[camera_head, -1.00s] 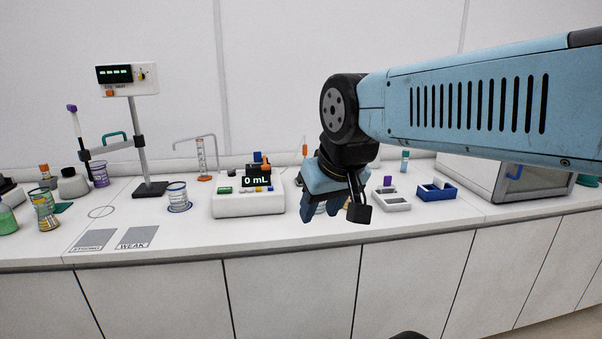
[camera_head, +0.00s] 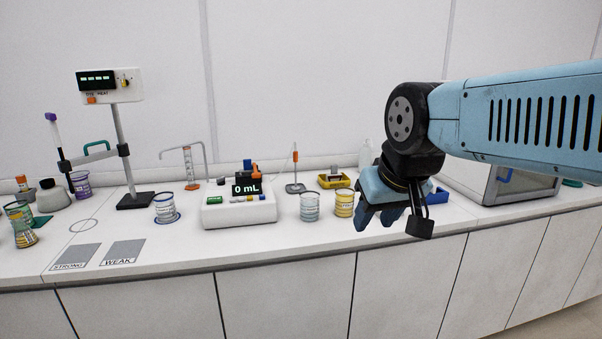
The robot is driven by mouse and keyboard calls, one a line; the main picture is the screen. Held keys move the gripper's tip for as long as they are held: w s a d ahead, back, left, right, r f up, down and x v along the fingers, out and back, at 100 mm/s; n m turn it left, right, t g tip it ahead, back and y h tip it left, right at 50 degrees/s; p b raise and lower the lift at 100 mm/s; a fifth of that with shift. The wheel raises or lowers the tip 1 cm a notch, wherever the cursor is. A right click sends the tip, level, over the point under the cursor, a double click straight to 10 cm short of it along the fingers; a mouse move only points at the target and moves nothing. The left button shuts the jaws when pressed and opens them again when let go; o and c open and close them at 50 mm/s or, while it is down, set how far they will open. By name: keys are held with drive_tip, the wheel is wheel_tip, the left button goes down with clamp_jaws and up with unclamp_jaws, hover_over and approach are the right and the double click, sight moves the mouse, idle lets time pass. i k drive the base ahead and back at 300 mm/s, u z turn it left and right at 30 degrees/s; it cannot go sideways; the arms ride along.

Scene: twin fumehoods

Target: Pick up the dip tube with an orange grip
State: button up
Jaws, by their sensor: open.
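A thin upright tube with a small orange grip (camera_head: 295,157) stands on a small dark-based stand (camera_head: 296,188) at the back middle of the bench. My gripper (camera_head: 376,217) hangs from the blue arm to the right of the tube and nearer to me, fingers pointing down. It is open and no object shows between its fingers. It is apart from the tube and partly covers a blue holder behind it.
Two beakers, one clear (camera_head: 310,207) and one yellow (camera_head: 344,203), stand in front of the tube. A white "0 mL" device (camera_head: 238,212) is to the left. A yellow tray (camera_head: 334,181) and a pale bottle (camera_head: 365,155) are behind. The bench front (camera_head: 290,250) is clear.

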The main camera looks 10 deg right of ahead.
sight(295, 187)
drive_tip(key=z, duration=0.05)
drive_tip(key=i, duration=1)
drive_tip(key=u, duration=0.05)
